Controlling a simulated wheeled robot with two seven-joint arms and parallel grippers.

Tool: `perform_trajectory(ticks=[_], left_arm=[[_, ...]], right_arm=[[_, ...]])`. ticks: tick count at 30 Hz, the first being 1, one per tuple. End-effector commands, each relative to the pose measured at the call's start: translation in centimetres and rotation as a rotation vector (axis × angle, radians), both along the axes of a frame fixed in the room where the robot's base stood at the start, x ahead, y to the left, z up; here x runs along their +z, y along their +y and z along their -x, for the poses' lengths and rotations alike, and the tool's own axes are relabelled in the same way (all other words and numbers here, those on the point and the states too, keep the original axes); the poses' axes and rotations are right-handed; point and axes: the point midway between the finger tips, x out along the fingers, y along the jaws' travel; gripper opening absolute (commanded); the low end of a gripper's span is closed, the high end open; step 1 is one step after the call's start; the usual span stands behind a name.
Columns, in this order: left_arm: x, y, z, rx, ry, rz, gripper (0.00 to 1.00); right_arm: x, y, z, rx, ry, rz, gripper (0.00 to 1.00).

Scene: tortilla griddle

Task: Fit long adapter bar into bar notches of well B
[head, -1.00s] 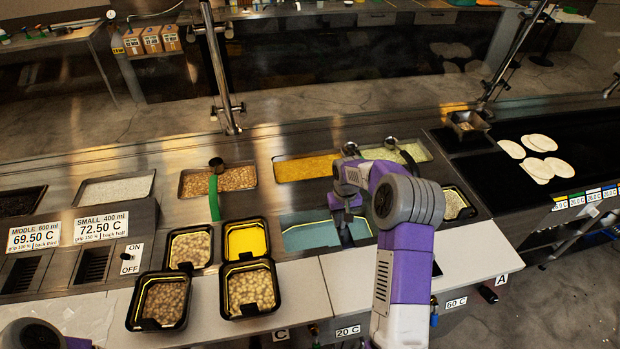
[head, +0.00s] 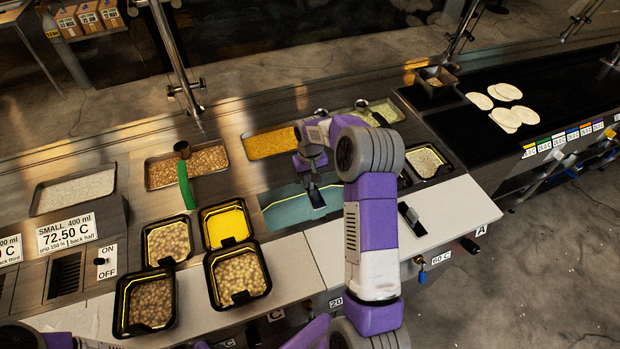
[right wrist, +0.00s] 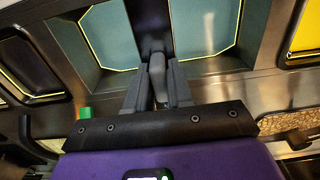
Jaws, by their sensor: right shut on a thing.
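The teal-floored well (head: 285,212) sits in the counter between the pans and the right-hand inserts. I cannot read a B label on it. My right gripper (head: 312,176) is over this well, shut on a dark bar (head: 318,199), which I take to be the long adapter bar. In the right wrist view the bar (right wrist: 152,22) runs away from my fingers (right wrist: 157,82) across the well, with teal floor (right wrist: 112,35) on both sides. The notches and bar ends are hidden or too small, so I cannot tell whether it is seated. My left gripper is out of view.
Black pans (head: 238,276) with beans and a yellow-filled pan (head: 226,225) stand left of the well. A black handle-like piece (head: 411,217) is on the white front ledge. Tortillas (head: 506,117) lie on the griddle at right.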

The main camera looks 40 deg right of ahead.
Motion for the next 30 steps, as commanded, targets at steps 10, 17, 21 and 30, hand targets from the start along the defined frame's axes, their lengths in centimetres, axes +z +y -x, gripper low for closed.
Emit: perform_trajectory(ticks=[10, 17, 21, 30], left_arm=[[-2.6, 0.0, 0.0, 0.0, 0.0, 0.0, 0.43], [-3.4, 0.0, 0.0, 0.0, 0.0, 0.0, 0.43], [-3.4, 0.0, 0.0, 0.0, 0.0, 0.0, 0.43], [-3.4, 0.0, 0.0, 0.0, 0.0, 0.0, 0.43]], right_arm=[[-3.6, 0.0, 0.0, 0.001, 0.001, 0.0, 0.0], [-4.8, 0.0, 0.0, 0.001, 0.0, 0.0, 0.0], [-4.9, 0.0, 0.0, 0.0, 0.0, 0.0, 0.0], [-4.9, 0.0, 0.0, 0.001, 0.0, 0.0, 0.0]])
